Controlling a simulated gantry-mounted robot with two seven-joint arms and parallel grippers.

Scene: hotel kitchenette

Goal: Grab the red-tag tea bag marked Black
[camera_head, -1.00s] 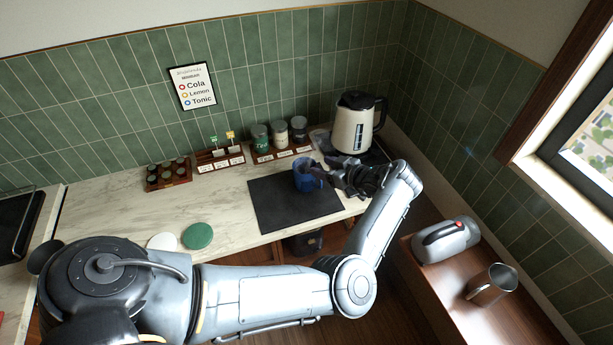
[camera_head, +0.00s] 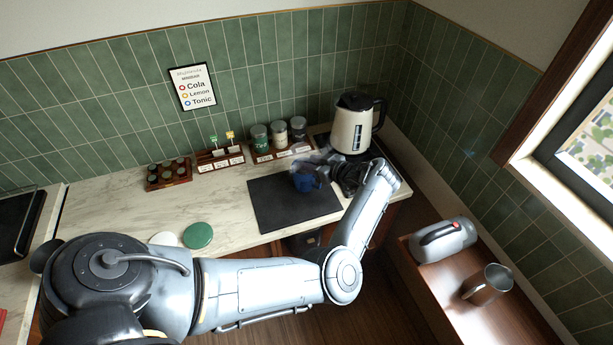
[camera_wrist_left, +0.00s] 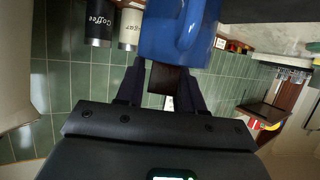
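No red tag or Black label can be made out. A wooden rack (camera_head: 219,165) at the back of the counter holds small packets; a green tag (camera_head: 213,139) and a yellow tag (camera_head: 230,135) stand up from it. My left gripper (camera_head: 322,170) is far to the right of that rack, at a blue mug (camera_head: 303,181) over the dark mat. My right gripper is not in view.
A cream kettle (camera_head: 352,125) stands behind my left gripper. Several jars (camera_head: 279,135) stand in a row at the back. A dark mat (camera_head: 290,215) lies in front. A tray of small pods (camera_head: 167,177) and a green disc (camera_head: 198,235) are left. The counter between is clear.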

